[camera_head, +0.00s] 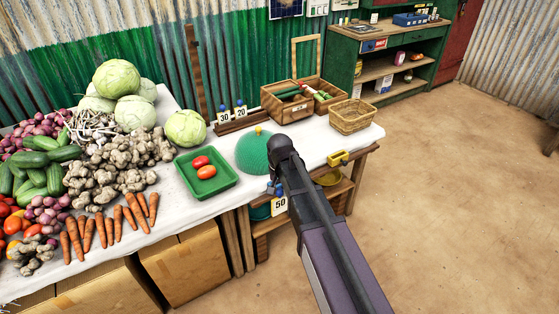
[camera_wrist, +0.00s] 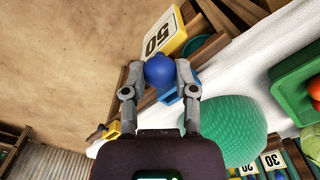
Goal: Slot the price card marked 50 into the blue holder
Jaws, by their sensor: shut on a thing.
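The price card marked 50 (camera_head: 280,205) hangs below my gripper (camera_head: 277,183), in front of the table's front edge. In the wrist view, my gripper (camera_wrist: 160,72) is shut on the card's round blue knob, with the white card face (camera_wrist: 157,36) and its yellow edging beyond. A blue piece at the table edge (camera_wrist: 170,97), partly hidden behind the fingers, looks like the blue holder. The card is apart from it as far as I can see. A yellow holder (camera_head: 338,158) sits on the same edge, to the right.
A green dome (camera_head: 252,152) stands close behind my gripper. A green tray (camera_head: 207,183) with red tomatoes lies to the left. Cards marked 30 and 20 (camera_head: 241,113) stand at the back beside wooden crates (camera_head: 287,108). A wicker basket (camera_head: 353,117) is at right. Floor in front is clear.

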